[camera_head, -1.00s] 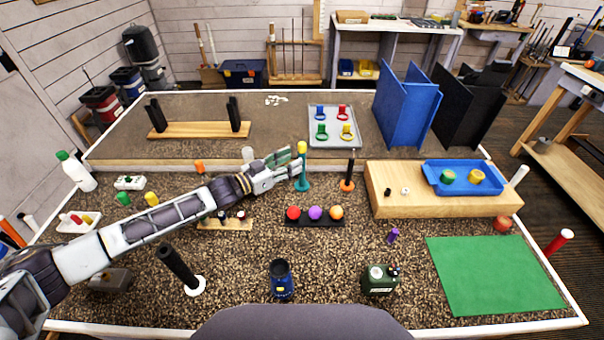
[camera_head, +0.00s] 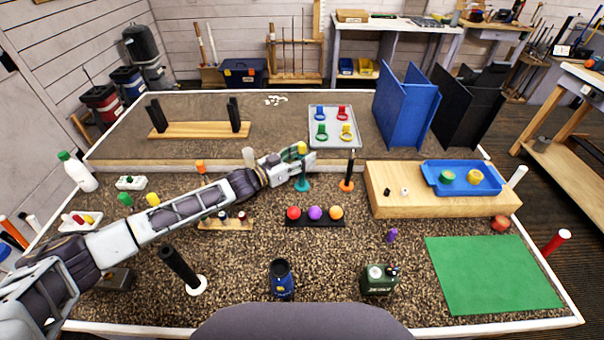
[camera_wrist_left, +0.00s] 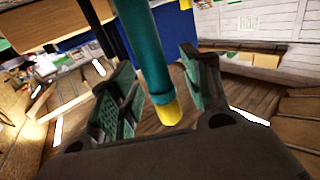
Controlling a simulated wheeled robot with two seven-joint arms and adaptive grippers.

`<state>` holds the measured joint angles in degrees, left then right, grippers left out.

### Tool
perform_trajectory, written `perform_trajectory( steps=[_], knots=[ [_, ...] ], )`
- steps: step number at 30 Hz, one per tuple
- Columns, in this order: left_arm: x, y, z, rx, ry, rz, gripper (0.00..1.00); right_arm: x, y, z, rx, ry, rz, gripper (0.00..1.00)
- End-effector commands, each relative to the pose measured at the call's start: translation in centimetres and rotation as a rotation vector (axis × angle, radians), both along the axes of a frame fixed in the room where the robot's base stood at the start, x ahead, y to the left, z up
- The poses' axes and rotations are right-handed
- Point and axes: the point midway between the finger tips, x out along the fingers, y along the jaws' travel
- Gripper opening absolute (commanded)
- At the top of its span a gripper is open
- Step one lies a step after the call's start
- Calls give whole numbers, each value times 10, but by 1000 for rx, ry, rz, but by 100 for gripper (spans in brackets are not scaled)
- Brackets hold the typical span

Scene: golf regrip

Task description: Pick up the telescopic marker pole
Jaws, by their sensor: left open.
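The telescopic marker pole (camera_head: 303,181) is teal with a yellow top and stands upright on the table. My left gripper (camera_head: 303,160) is around the upper part of the pole in the head view, partly hiding it. In the left wrist view the teal shaft (camera_wrist_left: 144,45) and its yellow end show between the two finger pads of the open gripper (camera_wrist_left: 158,85). I cannot tell whether either pad touches the pole. My right gripper is not in view.
A black pole with an orange base (camera_head: 347,184) stands just right of the marker pole. A black holder with coloured balls (camera_head: 315,222) lies in front. A wooden block (camera_head: 400,208) bears a blue tray (camera_head: 433,184). A grey tray (camera_head: 326,143) lies behind.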

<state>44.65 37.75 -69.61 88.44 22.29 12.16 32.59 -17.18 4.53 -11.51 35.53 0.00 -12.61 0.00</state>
Motion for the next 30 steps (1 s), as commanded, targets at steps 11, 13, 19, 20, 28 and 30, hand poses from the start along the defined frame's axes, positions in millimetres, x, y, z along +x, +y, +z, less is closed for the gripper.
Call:
perform_trajectory(
  steps=[11, 13, 19, 20, 28, 30],
  knots=[
    [0, 0, 0, 0, 0, 0, 44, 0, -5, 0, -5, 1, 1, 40],
    [0, 0, 0, 0, 0, 0, 35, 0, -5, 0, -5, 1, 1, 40],
    [0, 0, 0, 0, 0, 0, 9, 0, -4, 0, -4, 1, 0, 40],
    [0, 0, 0, 0, 0, 0, 5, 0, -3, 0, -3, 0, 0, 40],
    [0, 0, 1, -1, -1, 0, 0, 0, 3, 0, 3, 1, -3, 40],
    [0, 0, 1, -1, -1, 0, 0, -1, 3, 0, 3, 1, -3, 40]
  ],
)
